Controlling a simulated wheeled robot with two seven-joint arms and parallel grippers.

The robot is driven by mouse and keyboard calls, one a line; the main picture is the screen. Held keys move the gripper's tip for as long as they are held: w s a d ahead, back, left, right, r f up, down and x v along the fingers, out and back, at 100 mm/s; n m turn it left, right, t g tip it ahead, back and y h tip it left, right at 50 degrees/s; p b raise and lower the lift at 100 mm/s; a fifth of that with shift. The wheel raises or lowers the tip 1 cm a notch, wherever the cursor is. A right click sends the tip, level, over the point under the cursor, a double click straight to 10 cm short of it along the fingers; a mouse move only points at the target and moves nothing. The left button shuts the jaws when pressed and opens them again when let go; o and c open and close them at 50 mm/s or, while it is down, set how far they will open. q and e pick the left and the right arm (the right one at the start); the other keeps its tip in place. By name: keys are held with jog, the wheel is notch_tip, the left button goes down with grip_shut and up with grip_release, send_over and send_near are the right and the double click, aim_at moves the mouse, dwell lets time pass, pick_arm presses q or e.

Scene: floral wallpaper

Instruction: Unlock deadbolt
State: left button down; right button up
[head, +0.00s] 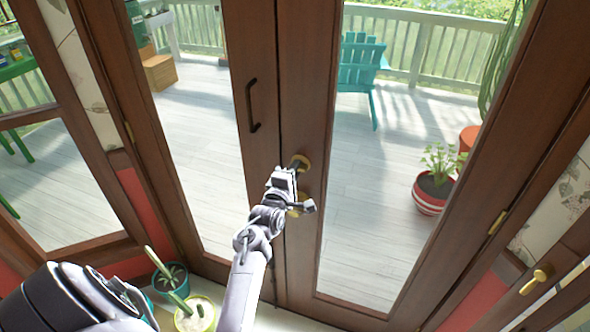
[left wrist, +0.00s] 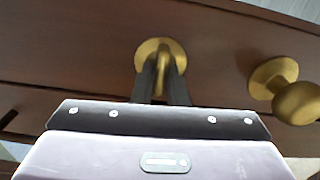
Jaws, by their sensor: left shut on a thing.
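The deadbolt (head: 305,160) is a round brass plate with a thumb-turn on the dark brown wooden door (head: 307,90). In the left wrist view the deadbolt (left wrist: 158,46) is at top centre, with its turn piece between two dark fingers. My left gripper (left wrist: 161,80) is shut on this turn piece, which the fingers partly cover. In the head view the left gripper (head: 298,165) reaches the deadbolt from below. A brass door knob (left wrist: 298,102) is to the right in the wrist view; in the head view it is partly hidden behind the gripper. My right gripper is not in view.
A dark pull handle (head: 252,105) is on the left door. Potted cacti (head: 197,314) stand on the floor at lower left. Another brass handle (head: 534,282) is at far right. Behind the glass are a teal chair (head: 360,65) and a striped plant pot (head: 430,198).

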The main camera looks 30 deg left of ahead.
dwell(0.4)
pick_arm(q)
jog(key=c, duration=1.5)
grip_release()
jog(key=shift+o, duration=0.2)
